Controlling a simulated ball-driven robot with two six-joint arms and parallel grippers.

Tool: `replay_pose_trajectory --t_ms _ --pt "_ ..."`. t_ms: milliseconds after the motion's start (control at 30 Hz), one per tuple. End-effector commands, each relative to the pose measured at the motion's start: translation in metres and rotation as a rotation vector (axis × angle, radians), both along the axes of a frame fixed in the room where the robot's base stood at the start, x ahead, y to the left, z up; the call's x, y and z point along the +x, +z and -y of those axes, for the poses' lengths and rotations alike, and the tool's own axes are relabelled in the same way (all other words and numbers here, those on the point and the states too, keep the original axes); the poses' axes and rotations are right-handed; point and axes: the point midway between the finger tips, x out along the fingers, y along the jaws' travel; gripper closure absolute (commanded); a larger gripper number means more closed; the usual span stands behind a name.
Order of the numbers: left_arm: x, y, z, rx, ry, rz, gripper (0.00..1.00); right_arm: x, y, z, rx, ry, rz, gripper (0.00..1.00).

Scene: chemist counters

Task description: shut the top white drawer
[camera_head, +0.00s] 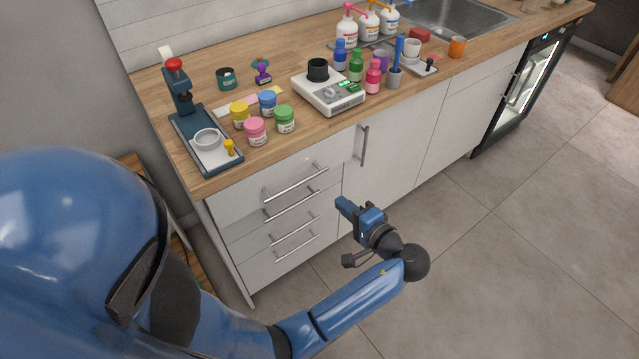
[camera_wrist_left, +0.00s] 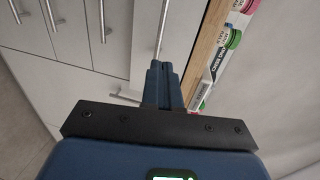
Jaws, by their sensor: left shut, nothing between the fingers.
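The top white drawer (camera_head: 240,193) is the uppermost of a stack under the left part of the wooden counter, with a metal bar handle (camera_head: 295,182). Its front seems to stand out a little from the fronts below; how far is hard to tell. My left gripper (camera_head: 343,203) is shut and empty, in front of the cabinet near the right end of the drawers. In the left wrist view the shut fingertips (camera_wrist_left: 161,68) point towards the drawer, in line with the near end of its handle (camera_wrist_left: 162,28). Contact cannot be made out. My right gripper is not in view.
Lower drawers with bar handles (camera_head: 295,224) sit beneath. A white cabinet door (camera_head: 385,165) with an upright handle (camera_head: 362,146) is to the right. Jars, bottles and a scale (camera_head: 328,95) stand on the counter (camera_head: 215,178). The grey floor (camera_head: 490,250) in front is clear.

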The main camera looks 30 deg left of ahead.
Motion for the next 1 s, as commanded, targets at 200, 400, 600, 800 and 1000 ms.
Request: replay_pose_trajectory --t_ms 200,400,600,800,1000 --pt "0.015 -0.009 -0.039 0.000 0.005 -0.002 1.00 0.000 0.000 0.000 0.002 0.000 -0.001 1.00" --pt "0.028 -0.015 -0.070 -0.002 0.003 -0.001 1.00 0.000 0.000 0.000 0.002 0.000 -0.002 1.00" --pt "0.037 -0.020 -0.090 -0.001 0.001 -0.001 1.00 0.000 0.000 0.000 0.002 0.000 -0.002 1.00" --pt "0.041 -0.022 -0.099 -0.001 -0.001 -0.001 1.00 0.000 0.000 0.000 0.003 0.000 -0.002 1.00" --pt "0.041 -0.022 -0.100 -0.001 -0.002 0.000 1.00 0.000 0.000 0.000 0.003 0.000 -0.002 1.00"
